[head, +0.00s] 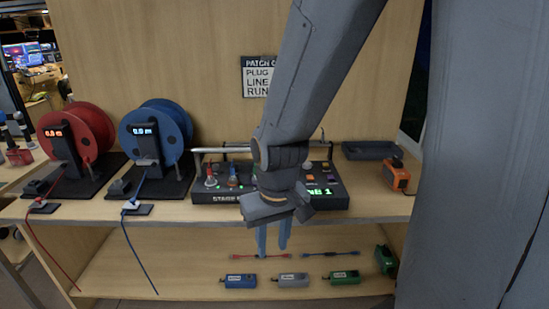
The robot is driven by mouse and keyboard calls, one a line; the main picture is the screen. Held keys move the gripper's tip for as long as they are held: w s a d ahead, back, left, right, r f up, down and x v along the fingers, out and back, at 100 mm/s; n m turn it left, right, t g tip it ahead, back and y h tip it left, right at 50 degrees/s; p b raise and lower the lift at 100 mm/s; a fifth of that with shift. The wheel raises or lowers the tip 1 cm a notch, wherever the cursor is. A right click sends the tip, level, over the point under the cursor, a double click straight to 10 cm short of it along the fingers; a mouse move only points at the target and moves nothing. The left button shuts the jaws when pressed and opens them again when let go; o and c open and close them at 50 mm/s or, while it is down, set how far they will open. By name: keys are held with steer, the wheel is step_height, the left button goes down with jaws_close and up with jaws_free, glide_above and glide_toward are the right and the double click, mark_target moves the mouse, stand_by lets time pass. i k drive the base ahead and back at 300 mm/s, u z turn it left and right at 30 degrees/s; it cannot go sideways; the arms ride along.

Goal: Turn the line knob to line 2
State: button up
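The stage box (222,198) is a dark control panel on the upper shelf, with a silver bar behind it. A red fitting (210,180) and a blue fitting (233,177) stand on its left part. A green display (320,191) on its right part ends in "1"; the rest is hard to read. Small coloured buttons show above the display. I cannot make out the line knob; my wrist covers the middle of the box. My gripper (273,242) hangs in front of the box, pointing down, its two fingers apart with nothing between them.
A red reel (92,128) and a blue reel (170,125) stand left, cables hanging over the shelf edge. An orange device (397,178) and dark tray (369,151) are at right. Blue (238,281), grey (290,280) and green (340,277) boxes lie on the lower shelf.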

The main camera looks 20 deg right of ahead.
mark_target(307, 165)
steer(key=z, duration=0.05)
steer(key=i, duration=1.35)
steer(key=z, duration=0.25)
